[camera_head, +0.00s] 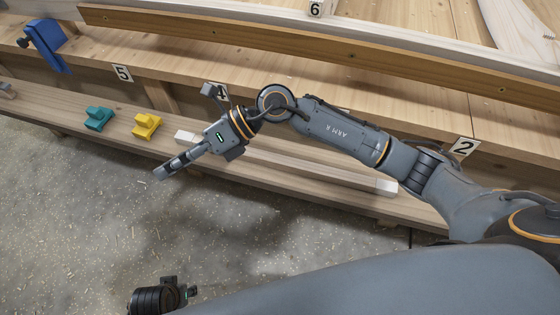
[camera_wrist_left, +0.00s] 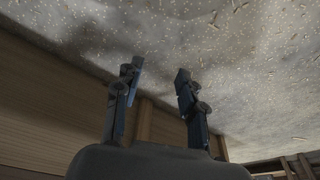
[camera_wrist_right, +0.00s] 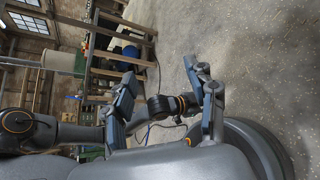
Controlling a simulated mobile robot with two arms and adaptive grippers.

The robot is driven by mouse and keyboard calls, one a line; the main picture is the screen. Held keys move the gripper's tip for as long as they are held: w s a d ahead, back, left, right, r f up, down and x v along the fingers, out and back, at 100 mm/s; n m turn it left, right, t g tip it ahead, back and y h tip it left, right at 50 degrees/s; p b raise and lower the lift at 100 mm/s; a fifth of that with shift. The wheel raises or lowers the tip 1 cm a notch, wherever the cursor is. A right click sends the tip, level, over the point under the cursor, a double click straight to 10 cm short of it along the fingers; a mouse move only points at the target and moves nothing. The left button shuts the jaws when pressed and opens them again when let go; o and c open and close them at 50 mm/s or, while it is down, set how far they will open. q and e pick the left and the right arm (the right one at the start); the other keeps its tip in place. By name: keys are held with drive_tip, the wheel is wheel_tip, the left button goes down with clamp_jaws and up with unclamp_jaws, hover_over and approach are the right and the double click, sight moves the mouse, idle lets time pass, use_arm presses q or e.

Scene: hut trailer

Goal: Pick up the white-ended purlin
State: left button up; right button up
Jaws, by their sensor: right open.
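The white-ended purlin (camera_head: 318,168) lies along the low wooden ledge in the head view. Its two white ends show, and my right arm and gripper cover part of its left half. My right gripper (camera_head: 164,171) is open and empty, pointing left and down past the purlin's left end, over the ledge's front edge. Its spread fingers also show in the right wrist view (camera_wrist_right: 165,85), with nothing between them. My left gripper (camera_wrist_left: 158,80) is open and empty in the left wrist view, with floor behind its fingertips.
Yellow (camera_head: 146,126) and teal (camera_head: 98,119) blocks sit on the ledge left of the purlin. A blue clamp-like object (camera_head: 45,42) is on the upper bench. A long brown beam (camera_head: 250,36) lies at the back. The concrete floor (camera_head: 70,210) in front is clear except for shavings.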

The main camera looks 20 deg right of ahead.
drive_tip(key=w+d+f+n+h, duration=0.2)
drive_tip(key=w+d+f+h, duration=0.2)
drive_tip(key=d+f+h, duration=0.4)
drive_tip(key=t+h+b, duration=0.1)
drive_tip(key=h, duration=0.5)
hover_over(280, 159)
wheel_tip(280, 159, down, 8)
drive_tip(key=shift+s+f, duration=0.1)
drive_tip(key=shift+s, duration=0.05)
drive_tip(key=shift+f+b, duration=0.6)
drive_tip(key=shift+f, duration=2.15)
use_arm(q)
drive_tip(key=w+v, duration=0.1)
drive_tip(key=v, duration=0.6)
drive_tip(key=shift+w+r, duration=0.25)
drive_tip(key=shift+w, duration=0.3)
use_arm(e)
drive_tip(key=shift+w+r, duration=0.1)
drive_tip(key=shift+w, duration=0.1)
clamp_jaws()
